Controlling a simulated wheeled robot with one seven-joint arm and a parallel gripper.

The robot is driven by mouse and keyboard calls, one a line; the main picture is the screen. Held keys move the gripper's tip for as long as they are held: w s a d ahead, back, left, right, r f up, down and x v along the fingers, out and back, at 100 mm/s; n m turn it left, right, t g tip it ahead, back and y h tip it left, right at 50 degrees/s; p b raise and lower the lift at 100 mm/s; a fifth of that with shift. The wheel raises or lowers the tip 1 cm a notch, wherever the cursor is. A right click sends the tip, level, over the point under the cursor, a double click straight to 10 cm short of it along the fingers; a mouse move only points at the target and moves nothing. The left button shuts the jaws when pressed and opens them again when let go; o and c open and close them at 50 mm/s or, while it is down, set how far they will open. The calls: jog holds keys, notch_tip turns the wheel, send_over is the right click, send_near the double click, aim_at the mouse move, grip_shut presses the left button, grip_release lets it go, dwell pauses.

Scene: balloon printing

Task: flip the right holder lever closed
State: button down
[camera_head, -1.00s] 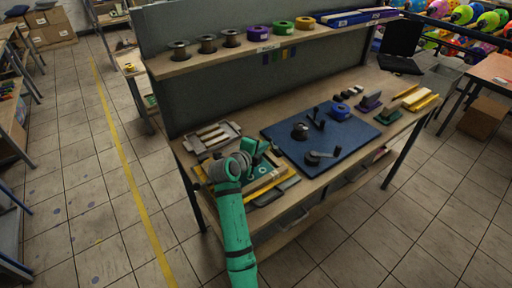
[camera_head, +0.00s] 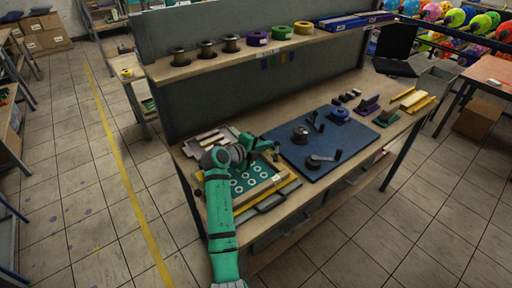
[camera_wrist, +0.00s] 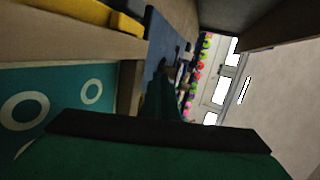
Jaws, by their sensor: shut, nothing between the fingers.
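My gripper (camera_head: 272,148) is shut and empty, at the back right corner of the printing frame, just left of the blue mat. The frame holds a teal screen with white rings (camera_head: 245,184), which also shows at the left of the wrist view (camera_wrist: 50,100). On the blue mat (camera_head: 338,145) are two dark round pieces with lever-like arms, one towards the back (camera_head: 300,133) and one nearer the front (camera_head: 318,161). I cannot tell which part is the right holder lever. My gripper and wrist hide part of the frame's back edge.
A tray with pale bars (camera_head: 213,141) lies behind the frame. Several stamps and yellow-edged blocks (camera_head: 412,101) stand at the bench's right. A shelf with spools and tape rolls (camera_head: 235,55) hangs over the back.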

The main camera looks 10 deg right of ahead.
jog(key=shift+w+d, duration=0.2)
jog(key=shift+d, duration=0.35)
jog(key=shift+w+d, duration=0.2)
jog(key=shift+d, duration=0.35)
dwell(0.8)
jog(key=a+r, duration=0.1)
jog(key=a, duration=0.2)
jog(key=a+r, duration=0.1)
jog(key=a, duration=0.2)
jog(key=a+r, duration=0.1)
jog(key=a, duration=0.2)
jog(key=shift+w+a+r, duration=0.15)
jog(key=shift+a+r, duration=0.05)
jog(key=shift+r, duration=0.15)
